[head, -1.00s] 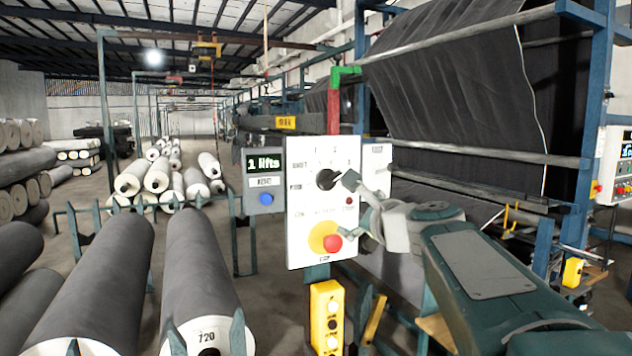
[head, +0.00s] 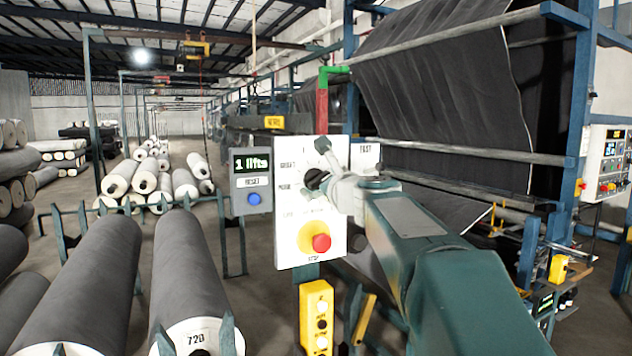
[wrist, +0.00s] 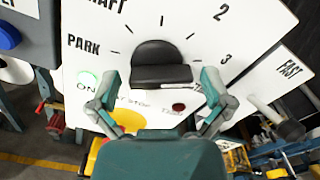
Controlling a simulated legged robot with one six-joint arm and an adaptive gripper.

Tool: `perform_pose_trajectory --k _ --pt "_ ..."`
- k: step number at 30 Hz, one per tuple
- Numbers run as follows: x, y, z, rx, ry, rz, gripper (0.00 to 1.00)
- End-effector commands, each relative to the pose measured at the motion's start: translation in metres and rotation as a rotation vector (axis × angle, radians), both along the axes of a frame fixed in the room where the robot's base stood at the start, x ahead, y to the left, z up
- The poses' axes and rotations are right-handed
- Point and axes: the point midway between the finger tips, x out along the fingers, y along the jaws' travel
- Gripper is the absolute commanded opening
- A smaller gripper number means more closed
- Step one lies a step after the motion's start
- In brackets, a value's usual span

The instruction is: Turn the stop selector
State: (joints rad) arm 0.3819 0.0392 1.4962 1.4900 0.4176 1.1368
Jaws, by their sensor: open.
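The stop selector (head: 314,179) is a black rotary knob on a white control panel (head: 291,222), partly hidden by my gripper in the head view. In the wrist view the knob (wrist: 160,62) shows a raised black grip bar, with tick marks and the labels PARK, 2 and 3 around it. My gripper (wrist: 160,86) is open, with one finger to the left and one to the right of the knob's lower part. Both fingers look apart from the knob; the exact depth gap cannot be told. My gripper also shows at the panel in the head view (head: 322,170).
A red button (head: 321,242) on a yellow base is below the selector. A grey counter box (head: 252,180) reading "1 lifts" is at left, and a yellow button box (head: 317,318) hangs below. Grey rolls (head: 188,265) lie at left. Dark fabric (head: 440,90) hangs behind.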

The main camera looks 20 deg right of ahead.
Motion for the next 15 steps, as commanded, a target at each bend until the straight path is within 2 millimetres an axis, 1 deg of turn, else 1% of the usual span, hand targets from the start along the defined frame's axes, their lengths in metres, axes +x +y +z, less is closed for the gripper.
perform_pose_trajectory --k 8,11,12,13,14,15 --pt "0.0021 0.0002 0.0004 -0.001 -0.001 -0.001 1.00" --pt "0.0020 0.0003 0.0003 -0.001 0.000 0.000 0.60" --pt "0.0020 0.0002 0.0003 -0.001 -0.001 -0.001 0.42" --pt "0.0020 0.0003 0.0002 -0.001 0.000 0.000 0.29" --pt "0.0021 0.0003 0.0002 -0.001 0.000 0.000 0.26" --pt "0.0021 0.0004 0.0002 -0.001 0.000 0.000 0.26"
